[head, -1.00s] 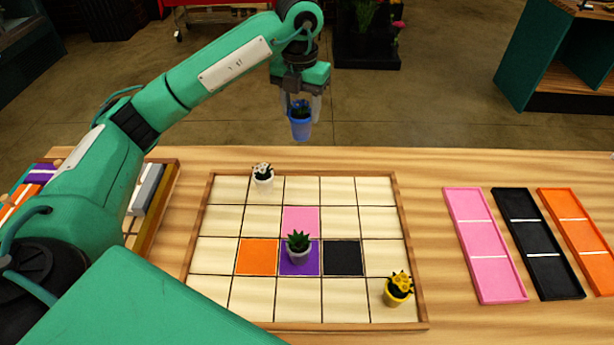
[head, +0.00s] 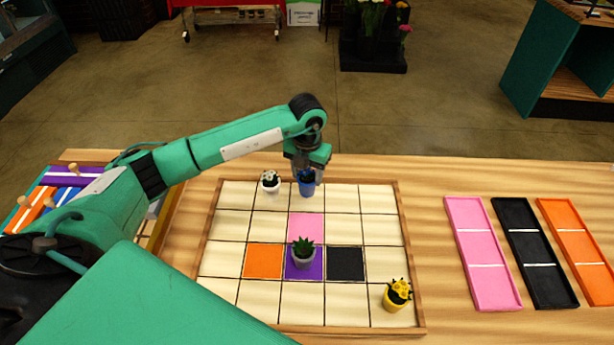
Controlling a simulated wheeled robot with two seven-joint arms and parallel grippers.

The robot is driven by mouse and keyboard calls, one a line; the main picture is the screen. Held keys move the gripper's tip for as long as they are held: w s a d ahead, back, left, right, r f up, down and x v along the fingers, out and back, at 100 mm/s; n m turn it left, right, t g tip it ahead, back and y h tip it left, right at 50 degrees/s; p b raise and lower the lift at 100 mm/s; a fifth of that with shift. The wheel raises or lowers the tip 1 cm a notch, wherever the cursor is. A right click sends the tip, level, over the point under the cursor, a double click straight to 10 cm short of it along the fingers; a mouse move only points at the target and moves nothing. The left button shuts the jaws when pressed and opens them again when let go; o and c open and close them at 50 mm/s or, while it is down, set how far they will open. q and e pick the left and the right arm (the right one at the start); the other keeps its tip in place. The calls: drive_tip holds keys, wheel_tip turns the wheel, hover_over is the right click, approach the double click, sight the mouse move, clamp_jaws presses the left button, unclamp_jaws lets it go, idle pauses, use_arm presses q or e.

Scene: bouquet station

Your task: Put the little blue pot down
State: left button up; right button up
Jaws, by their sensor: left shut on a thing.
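The little blue pot (head: 306,188) is at the back row of the gridded board (head: 411,255), in the middle column. My left gripper (head: 306,172) is shut on it from above and behind. The pot is upright and at or just above the board; I cannot tell whether its base touches. Its plant is mostly hidden by the gripper. My right gripper is not in view.
A white pot (head: 270,184) stands close to the left of the blue pot. A grey pot (head: 304,256) stands on the purple tile, and a yellow pot (head: 396,296) at the front right. Pink (head: 470,213), black (head: 515,213) and orange (head: 562,211) trays lie at right.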

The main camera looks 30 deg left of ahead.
use_arm(q)
wheel_tip(320, 180, down, 2)
drive_tip(key=shift+f, duration=0.1)
drive_tip(key=shift+f, duration=0.2)
drive_tip(key=o, duration=1.3)
drive_tip(key=shift+r, duration=0.1)
